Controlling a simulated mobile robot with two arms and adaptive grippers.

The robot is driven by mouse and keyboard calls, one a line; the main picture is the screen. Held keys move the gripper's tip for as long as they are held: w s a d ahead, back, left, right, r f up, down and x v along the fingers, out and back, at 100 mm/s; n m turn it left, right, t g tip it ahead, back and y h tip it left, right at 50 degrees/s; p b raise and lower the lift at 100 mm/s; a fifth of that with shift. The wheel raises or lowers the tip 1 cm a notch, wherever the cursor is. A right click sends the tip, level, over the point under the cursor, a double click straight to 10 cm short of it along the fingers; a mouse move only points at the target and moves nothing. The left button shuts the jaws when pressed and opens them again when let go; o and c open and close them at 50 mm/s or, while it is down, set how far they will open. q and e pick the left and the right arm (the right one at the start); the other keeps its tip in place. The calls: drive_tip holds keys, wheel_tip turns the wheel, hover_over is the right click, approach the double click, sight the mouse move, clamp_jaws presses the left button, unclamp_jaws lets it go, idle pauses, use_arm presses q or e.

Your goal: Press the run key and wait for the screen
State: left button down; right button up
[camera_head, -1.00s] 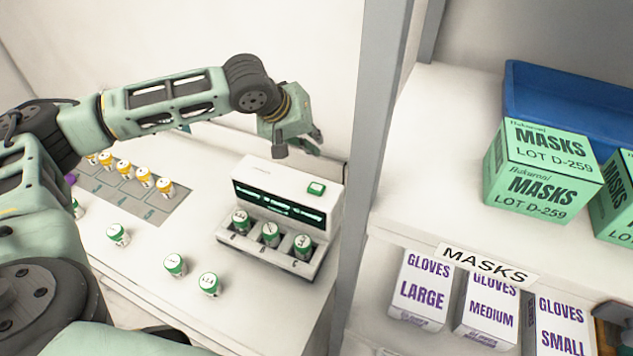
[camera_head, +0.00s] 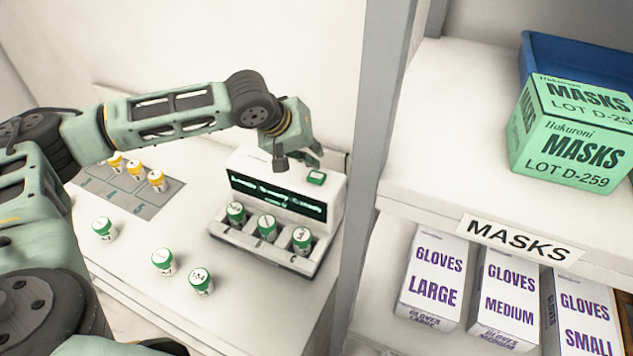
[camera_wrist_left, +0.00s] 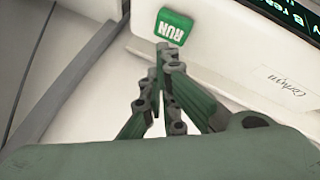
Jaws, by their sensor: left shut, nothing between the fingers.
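The white analyser (camera_head: 335,215) stands on the counter with three green-capped vials in its front slots. Its dark screen (camera_head: 278,195) is lit with green text; the text is too small to read fully in the head view. The green run key (camera_head: 316,178) is on top at the right; in the wrist view the key (camera_wrist_left: 173,25) reads RUN. My left gripper (camera_head: 299,162) is shut and empty, just above and behind the key. In the wrist view its closed fingertips (camera_wrist_left: 165,50) are at the key's lower edge; I cannot tell whether they touch it.
Three loose green-capped vials, one of them here (camera_head: 163,262), stand on the counter in front. Yellow-capped vials stand on a grey mat (camera_head: 150,205) at left. A grey post (camera_head: 372,150) rises close right of the analyser, beside shelves with mask (camera_head: 570,150) and glove boxes (camera_head: 435,280).

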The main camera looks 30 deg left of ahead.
use_arm(q)
drive_tip(key=shift+f, duration=0.2)
use_arm(e)
drive_tip(key=shift+d+f, duration=0.1)
drive_tip(key=shift+d, duration=0.25)
use_arm(q)
drive_tip(key=shift+f, duration=0.1)
idle(0.8)
drive_tip(key=shift+f, duration=0.35)
use_arm(e)
drive_tip(key=shift+a, duration=0.1)
drive_tip(key=shift+a, duration=0.1)
use_arm(q)
drive_tip(key=shift+s+f, duration=0.1)
drive_tip(key=shift+f, duration=0.45)
idle(0.7)
drive_tip(key=shift+r+p, duration=0.95)
drive_tip(key=shift+p, duration=0.15)
use_arm(e)
drive_tip(key=shift+r, duration=1.1)
use_arm(q)
drive_tip(key=shift+r, duration=0.15)
use_arm(e)
drive_tip(key=shift+r, duration=0.15)
